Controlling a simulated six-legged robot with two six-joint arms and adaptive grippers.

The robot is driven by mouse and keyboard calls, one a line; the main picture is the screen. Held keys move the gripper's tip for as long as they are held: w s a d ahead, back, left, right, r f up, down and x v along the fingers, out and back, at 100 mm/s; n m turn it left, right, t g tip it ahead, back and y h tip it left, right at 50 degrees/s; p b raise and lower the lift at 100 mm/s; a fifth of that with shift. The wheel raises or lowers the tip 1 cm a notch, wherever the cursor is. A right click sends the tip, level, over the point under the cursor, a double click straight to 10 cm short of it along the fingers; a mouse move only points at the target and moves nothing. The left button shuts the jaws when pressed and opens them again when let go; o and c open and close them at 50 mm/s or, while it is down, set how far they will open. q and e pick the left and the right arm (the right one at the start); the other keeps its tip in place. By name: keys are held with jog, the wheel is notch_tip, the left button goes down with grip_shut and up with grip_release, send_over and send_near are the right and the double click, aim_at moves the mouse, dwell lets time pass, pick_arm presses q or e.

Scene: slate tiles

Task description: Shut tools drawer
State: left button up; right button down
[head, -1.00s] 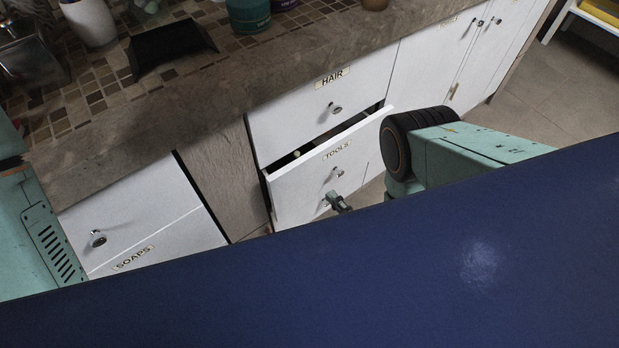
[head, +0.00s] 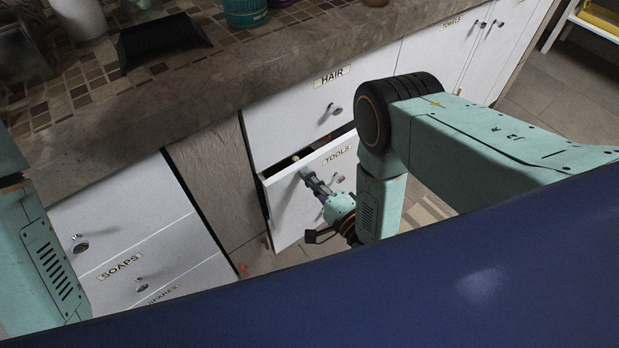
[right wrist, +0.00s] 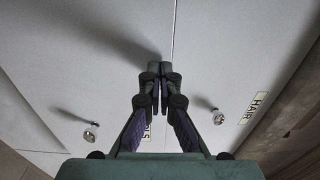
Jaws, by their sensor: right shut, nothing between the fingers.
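The tools drawer (head: 285,206) is a white front with a TOOLS label (head: 338,153) and a round knob (head: 338,179). It stands partly open below the hair drawer (head: 288,130), with a dark gap and some contents along its top edge. My right gripper (head: 304,173) is shut and empty, its tips at the upper left of the tools drawer front, left of the knob. In the right wrist view the shut fingers (right wrist: 160,72) point at the white fronts and partly cover the TOOLS label. I cannot tell whether the tips touch. My left gripper is out of view.
The stone counter (head: 215,90) with a dark tray (head: 163,40) and jars runs above the drawers. The soaps drawer (head: 110,235) is at the left, with a wooden panel (head: 212,180) between. A white cabinet (head: 455,62) stands at the right. My blue body fills the bottom.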

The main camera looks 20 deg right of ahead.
aim_at(297, 165)
jog(key=b+x, duration=0.1)
jog(key=x, duration=0.3)
jog(key=shift+w+a+b, duration=0.15)
jog(key=shift+w+b, duration=0.15)
jog(key=shift+w, duration=0.05)
jog(key=shift+r, duration=0.2)
jog(key=v, duration=0.7)
jog(key=shift+s+f, duration=0.25)
jog(key=shift+s, duration=0.15)
